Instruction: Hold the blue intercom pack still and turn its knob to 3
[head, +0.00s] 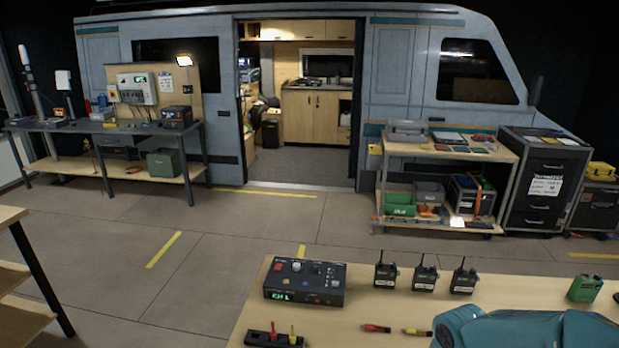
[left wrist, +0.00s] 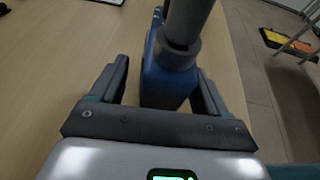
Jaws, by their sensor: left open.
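The blue pack (left wrist: 160,88) shows in the left wrist view between the two fingers of my left gripper (left wrist: 163,72). The fingers are open, one on each side of it; I cannot tell whether either touches it. A dark grey cylinder with a wider collar (left wrist: 182,45) stands in front of the pack and hides part of it. I cannot tell what this cylinder is. The knob and its numbers cannot be made out. The blue pack and both grippers are out of the head view.
The wooden table (head: 335,325) holds a black control box (head: 305,281), several black radios (head: 424,275), a green pack (head: 585,289), two screwdrivers (head: 376,328) and a black rack (head: 272,338). A tool shelf (head: 448,155) stands further back. In the wrist view, bare tabletop (left wrist: 50,80) lies at left.

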